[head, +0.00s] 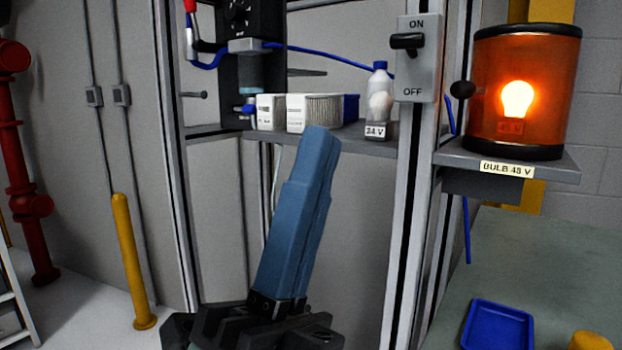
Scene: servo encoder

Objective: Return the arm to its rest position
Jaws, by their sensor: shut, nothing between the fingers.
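My gripper (323,142) rises from the bottom middle of the head view. Its long blue fingers point up and lean slightly right, pressed together with nothing between them. The black gripper body shows at the bottom edge. The fingertips appear in front of the shelf (350,141) edge; I cannot tell how far apart they are in depth. The rest of my arm is out of view.
An ON/OFF switch (418,75) is on the post, its lever nearer ON. The bulb lamp (517,98) glows on a bracket. White boxes and a bottle (379,95) stand on the shelf. A blue tray (497,328) lies lower right. A yellow post (130,260) stands left.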

